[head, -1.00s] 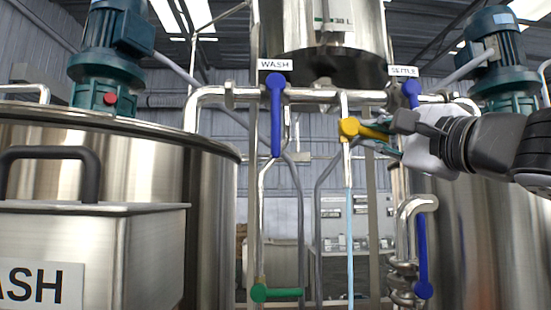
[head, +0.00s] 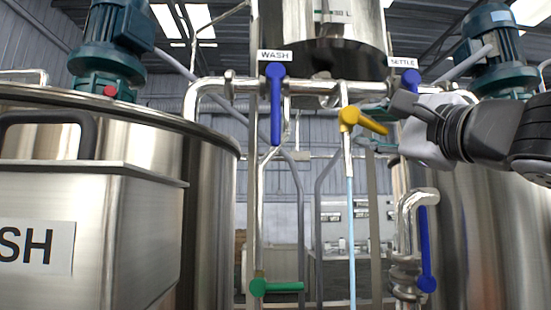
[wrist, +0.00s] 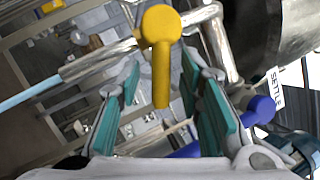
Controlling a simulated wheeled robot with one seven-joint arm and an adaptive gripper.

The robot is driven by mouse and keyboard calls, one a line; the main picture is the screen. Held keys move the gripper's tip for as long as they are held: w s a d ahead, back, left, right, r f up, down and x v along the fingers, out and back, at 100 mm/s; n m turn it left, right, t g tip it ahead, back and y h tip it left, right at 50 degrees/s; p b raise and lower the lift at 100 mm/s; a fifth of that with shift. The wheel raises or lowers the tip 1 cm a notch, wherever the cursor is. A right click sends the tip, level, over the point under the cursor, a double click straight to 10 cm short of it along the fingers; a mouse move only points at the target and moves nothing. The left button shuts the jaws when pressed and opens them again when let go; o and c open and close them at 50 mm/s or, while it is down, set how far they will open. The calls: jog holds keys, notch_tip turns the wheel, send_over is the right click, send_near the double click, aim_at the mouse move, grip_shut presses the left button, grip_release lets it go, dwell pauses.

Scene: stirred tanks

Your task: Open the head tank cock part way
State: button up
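The yellow-handled cock (head: 367,122) sits on a thin pipe below the horizontal steel pipe. Its handle slants right and slightly down. A pale blue stream (head: 351,235) runs straight down below it. My gripper (head: 378,128) comes in from the right, its teal fingers spread above and below the handle's outer end. In the wrist view, the yellow handle (wrist: 162,75) lies between the open fingers (wrist: 165,115), with a gap visible on both sides. No contact shows.
A blue lever (head: 276,105) under the WASH sign hangs down to the left. Another blue lever (head: 410,80) is by the SETTLE sign, behind my gripper. A green lever (head: 280,287) is low. Large steel tanks (head: 210,190) flank the pipes.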

jog(key=v, duration=1.2)
